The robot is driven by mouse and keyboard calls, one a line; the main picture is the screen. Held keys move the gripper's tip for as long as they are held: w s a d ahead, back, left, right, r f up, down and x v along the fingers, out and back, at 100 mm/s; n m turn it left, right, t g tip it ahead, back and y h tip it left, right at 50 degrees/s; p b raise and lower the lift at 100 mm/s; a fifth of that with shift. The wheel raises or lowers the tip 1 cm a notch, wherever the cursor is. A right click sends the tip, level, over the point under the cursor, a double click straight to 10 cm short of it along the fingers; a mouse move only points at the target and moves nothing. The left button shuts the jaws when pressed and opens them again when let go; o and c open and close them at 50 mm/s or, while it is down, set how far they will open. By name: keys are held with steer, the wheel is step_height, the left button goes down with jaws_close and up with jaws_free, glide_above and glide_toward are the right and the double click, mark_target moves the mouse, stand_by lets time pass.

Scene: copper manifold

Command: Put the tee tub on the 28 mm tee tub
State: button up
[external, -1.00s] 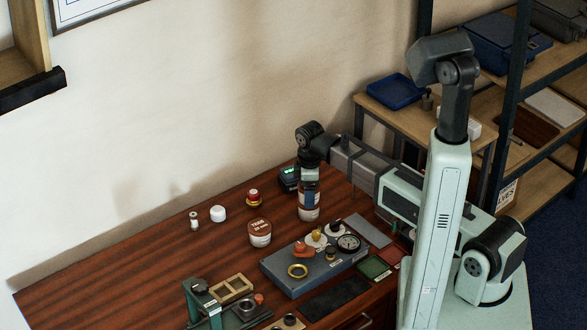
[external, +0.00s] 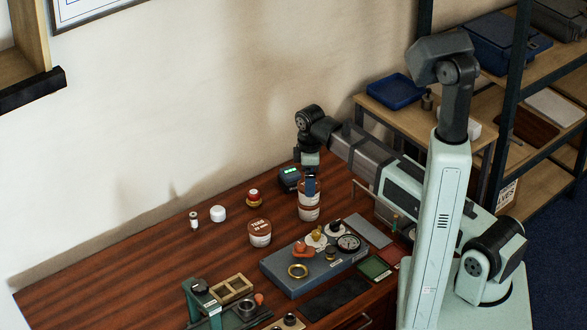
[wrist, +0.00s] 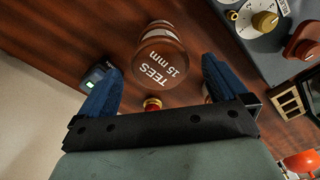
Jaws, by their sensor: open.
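The tee tub (wrist: 160,62), with a brown lid reading "TEES 15 mm", shows between and beyond my fingertips in the wrist view. In the external view this tub (external: 302,189) appears to stand upright on another brown-lidded tub with a white label (external: 309,213); the lower lid's text is hidden. My gripper (wrist: 160,66) is open, with clear gaps between its blue fingers and the tub. In the external view my gripper (external: 310,182) points down at the top of the stack; one finger covers part of the upper tub.
Another brown-lidded tees tub (external: 260,233) stands to the left; its size is hard to read. A black device with a green display (external: 289,178) is close behind the stack. A grey-blue box with a gauge and knobs (external: 290,277) lies in front. A red-yellow item (external: 253,198) stands behind left.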

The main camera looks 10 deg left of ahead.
steer(key=shift+r, duration=3.45)
